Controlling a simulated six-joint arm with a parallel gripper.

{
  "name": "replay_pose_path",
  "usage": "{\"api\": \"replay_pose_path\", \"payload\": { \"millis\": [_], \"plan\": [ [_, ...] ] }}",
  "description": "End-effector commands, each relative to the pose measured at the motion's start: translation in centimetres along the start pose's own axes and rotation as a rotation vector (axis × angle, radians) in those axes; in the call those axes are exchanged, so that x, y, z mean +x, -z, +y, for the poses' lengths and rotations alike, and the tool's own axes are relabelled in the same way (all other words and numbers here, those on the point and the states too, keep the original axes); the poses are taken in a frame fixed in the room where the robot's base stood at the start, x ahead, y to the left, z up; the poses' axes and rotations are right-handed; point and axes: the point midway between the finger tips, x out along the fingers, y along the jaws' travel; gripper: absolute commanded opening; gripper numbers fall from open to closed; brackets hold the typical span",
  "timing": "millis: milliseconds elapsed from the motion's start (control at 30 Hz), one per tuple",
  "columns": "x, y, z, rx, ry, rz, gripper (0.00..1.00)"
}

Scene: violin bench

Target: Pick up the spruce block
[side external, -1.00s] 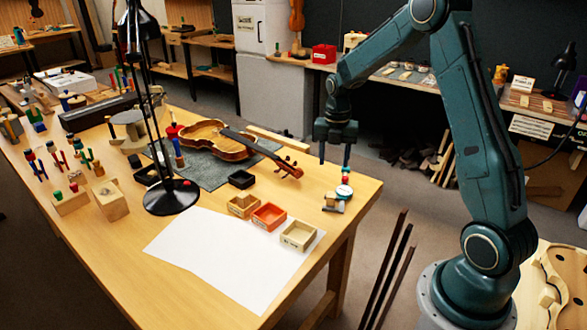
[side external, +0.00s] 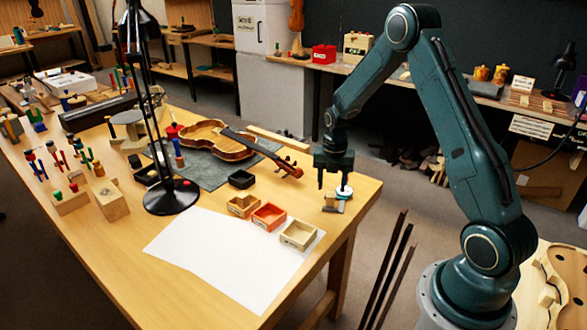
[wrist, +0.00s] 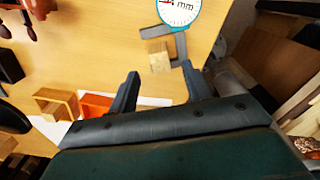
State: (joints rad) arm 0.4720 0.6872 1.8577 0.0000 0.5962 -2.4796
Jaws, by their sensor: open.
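The spruce block (wrist: 158,57) is a small pale wooden piece. In the wrist view it lies by the grey frame of a dial gauge (wrist: 178,10), and I cannot tell if they touch. In the side view the block is small and partly mixed with the gauge (side external: 343,191) near the table's right end. My gripper (side external: 334,186) points down just above them. In the wrist view my gripper (wrist: 160,72) is open and empty, with the block just beyond the gap between its fingertips.
An orange box (side external: 268,217), a brown wooden box (side external: 241,206) and a pale box (side external: 298,235) stand left of the gauge. A violin (side external: 215,141) lies behind on a grey cloth. White paper (side external: 225,260) covers the front. The table's right edge is close.

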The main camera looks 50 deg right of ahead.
Motion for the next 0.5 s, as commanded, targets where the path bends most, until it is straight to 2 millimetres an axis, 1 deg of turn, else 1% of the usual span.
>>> {"api": "replay_pose_path", "payload": {
  "millis": [133, 233, 500],
  "plan": [
    [0.2, 0.0, 0.0, 0.0, 0.001, 0.001, 0.49],
    [0.9, 0.0, 0.0, 0.0, 0.002, 0.002, 0.49],
    [3.8, -0.1, -0.1, 0.0, 0.002, 0.002, 0.49]
  ]
}}
